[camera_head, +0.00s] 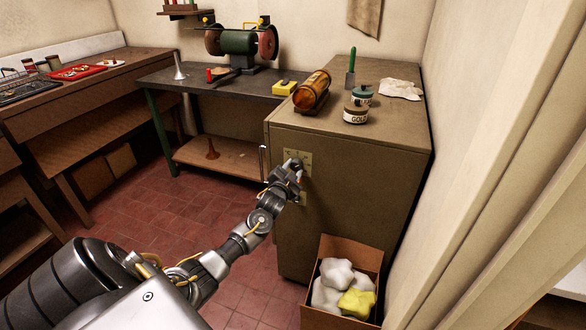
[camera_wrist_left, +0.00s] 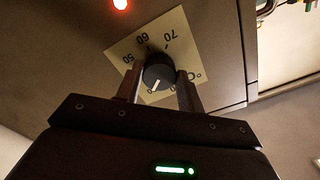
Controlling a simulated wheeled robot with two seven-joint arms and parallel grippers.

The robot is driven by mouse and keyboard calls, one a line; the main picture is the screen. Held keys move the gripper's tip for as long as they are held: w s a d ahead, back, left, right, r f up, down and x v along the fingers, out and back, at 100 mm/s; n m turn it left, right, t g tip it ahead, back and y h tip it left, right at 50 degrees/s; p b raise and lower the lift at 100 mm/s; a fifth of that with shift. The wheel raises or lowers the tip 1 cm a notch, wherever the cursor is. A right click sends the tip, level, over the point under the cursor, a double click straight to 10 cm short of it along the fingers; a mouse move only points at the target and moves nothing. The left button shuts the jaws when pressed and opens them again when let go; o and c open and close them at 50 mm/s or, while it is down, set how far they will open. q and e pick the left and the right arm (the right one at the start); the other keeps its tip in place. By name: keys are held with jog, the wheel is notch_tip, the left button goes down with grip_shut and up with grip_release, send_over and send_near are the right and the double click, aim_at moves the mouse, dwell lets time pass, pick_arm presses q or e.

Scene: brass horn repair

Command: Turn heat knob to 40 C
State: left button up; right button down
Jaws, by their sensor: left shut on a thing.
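The heat knob (camera_wrist_left: 158,70) is a round black knob with a white pointer line. It sits on a cream dial plate (camera_wrist_left: 120,50) marked 50, 60 and 70, with a C at the right. The pointer line is turned toward the lower left of the wrist picture, away from those numbers; the marking near its tip is partly hidden, so I cannot read it. My left gripper (camera_wrist_left: 158,86) is shut on the knob, one finger on each side. In the head view the dial plate (camera_head: 291,158) is on the cabinet front, with my left gripper (camera_head: 298,171) covering the knob.
A red lamp (camera_wrist_left: 120,4) glows above the dial. The cabinet (camera_head: 345,200) carries an amber bottle (camera_head: 312,91), a jar (camera_head: 357,107) and a cloth (camera_head: 400,89). A cardboard box (camera_head: 350,250) with rags stands at its foot. A bench (camera_head: 225,93) with a grinder stands behind.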

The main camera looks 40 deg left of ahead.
pick_arm(q)
jog(key=m+p, duration=0.1)
jog(key=m, duration=0.4)
jog(key=shift+r, duration=0.1)
jog(key=shift+m+p, duration=0.45)
jog(key=shift+m, duration=0.65)
pick_arm(e)
jog(key=shift+d+r, duration=0.3)
jog(key=shift+r, duration=0.25)
jog(key=shift+d+r, duration=0.25)
jog(key=shift+r, duration=0.25)
jog(key=shift+a, duration=0.15)
pick_arm(q)
jog(key=o, duration=1)
pick_arm(e)
jog(key=shift+a, duration=0.1)
pick_arm(q)
jog(key=v, duration=1.1)
jog(key=shift+b, duration=0.3)
pick_arm(e)
jog(key=shift+d+f, duration=0.2)
jog(key=shift+f, duration=0.05)
